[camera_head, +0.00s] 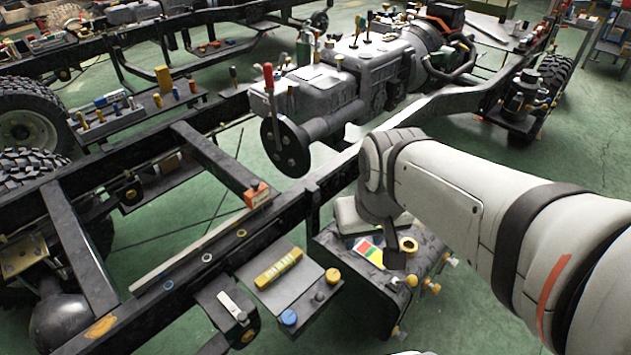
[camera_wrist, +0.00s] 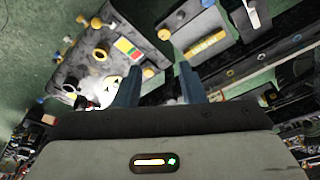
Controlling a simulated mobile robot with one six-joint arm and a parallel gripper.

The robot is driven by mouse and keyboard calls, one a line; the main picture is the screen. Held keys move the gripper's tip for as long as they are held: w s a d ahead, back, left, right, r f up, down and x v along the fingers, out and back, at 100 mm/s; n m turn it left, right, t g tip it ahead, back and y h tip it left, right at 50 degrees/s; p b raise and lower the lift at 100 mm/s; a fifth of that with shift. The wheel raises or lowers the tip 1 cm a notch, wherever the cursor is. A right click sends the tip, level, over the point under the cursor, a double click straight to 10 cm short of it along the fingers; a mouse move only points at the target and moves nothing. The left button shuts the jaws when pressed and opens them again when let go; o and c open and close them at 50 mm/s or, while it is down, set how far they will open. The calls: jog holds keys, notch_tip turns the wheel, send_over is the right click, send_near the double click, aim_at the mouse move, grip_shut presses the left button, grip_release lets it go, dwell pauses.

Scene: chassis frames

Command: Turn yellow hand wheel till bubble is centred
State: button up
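No bubble can be made out. My gripper (camera_wrist: 160,72) has its two blue fingers apart with nothing seen held between them. In the head view it hangs over the block, close beside the ring.
The dark block (camera_head: 362,272) carries a red, yellow and green label (camera_head: 368,252) and yellow side knobs (camera_head: 434,288). The black chassis rail (camera_head: 240,243) runs alongside.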

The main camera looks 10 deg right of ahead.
jog(key=shift+o, duration=0.8)
jog(key=shift+w+f, duration=0.1)
jog(key=shift+f, duration=0.1)
jog(key=o, duration=0.3)
jog(key=w+f+m+g+y+b, duration=0.1)
jog(key=w+f+m+b, duration=0.3)
jog(key=f, duration=0.3)
jog(key=w+f+m+y+b, duration=0.1)
jog(key=w+f+m+b, duration=0.2)
jog(key=f, duration=0.4)
jog(key=m+b, duration=0.1)
jog(key=m, duration=0.1)
jog(key=shift+w+f+m+g+b, duration=0.2)
jog(key=shift+w+m+g+b, duration=0.1)
jog(key=shift+w+m+g, duration=0.1)
jog(key=m+y+b, duration=0.3)
jog(key=m+b, duration=0.2)
jog(key=m, duration=0.5)
send_near(333, 274)
jog(key=shift+h, duration=0.3)
jog(key=b+x, duration=0.1)
jog(key=x, duration=0.3)
jog(key=b+x, duration=0.1)
jog(key=x, duration=0.3)
jog(key=shift+a+f+b, duration=0.15)
jog(key=shift+a+b, duration=0.15)
jog(key=shift+c, duration=0.2)
jog(key=c, duration=0.9)
